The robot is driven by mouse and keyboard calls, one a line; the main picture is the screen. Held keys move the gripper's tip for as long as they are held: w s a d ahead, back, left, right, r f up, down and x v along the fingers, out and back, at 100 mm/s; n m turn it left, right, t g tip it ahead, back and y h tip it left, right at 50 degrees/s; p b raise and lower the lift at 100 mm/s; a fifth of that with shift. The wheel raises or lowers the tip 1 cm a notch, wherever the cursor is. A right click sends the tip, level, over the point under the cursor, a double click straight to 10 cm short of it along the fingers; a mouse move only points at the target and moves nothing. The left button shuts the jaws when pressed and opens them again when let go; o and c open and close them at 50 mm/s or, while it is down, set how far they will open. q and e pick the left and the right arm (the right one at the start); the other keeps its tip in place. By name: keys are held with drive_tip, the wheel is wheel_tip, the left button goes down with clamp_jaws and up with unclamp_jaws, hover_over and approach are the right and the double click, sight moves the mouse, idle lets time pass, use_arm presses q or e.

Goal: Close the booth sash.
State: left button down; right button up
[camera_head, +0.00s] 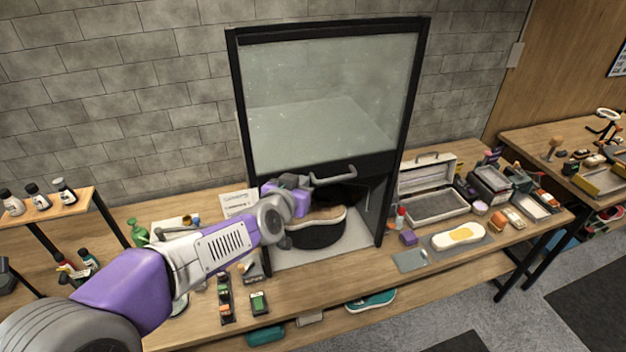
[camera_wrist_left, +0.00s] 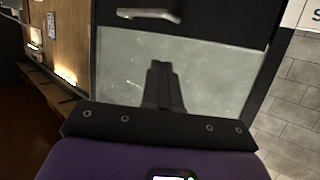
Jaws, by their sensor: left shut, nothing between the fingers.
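The booth (camera_head: 240,120) has a black frame and a clear glass sash (camera_head: 320,100). The sash's dark bottom rail carries a grey bar handle (camera_head: 333,176); below it the booth front is open. My left gripper (camera_head: 308,188) is at the sash's lower edge, just left of the handle, and looks shut and empty. In the left wrist view its dark fingers (camera_wrist_left: 160,73) are together in front of the glass (camera_wrist_left: 215,75), with the handle (camera_wrist_left: 150,14) near the top edge. I cannot tell whether the fingers touch the sash. My right gripper is not in view.
A sneaker (camera_head: 325,217) sits on a round black stand (camera_head: 318,236) inside the booth. An open grey case (camera_head: 432,205), a sole on a mat (camera_head: 458,236) and several small items lie to the right on the bench. Bottles stand on a small shelf (camera_head: 45,212) at left.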

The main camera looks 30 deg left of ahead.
use_arm(q)
drive_tip(key=w+a+f, duration=0.1)
drive_tip(key=w+f, duration=0.4)
drive_tip(key=w, duration=0.2)
drive_tip(key=shift+w+a+f, duration=0.35)
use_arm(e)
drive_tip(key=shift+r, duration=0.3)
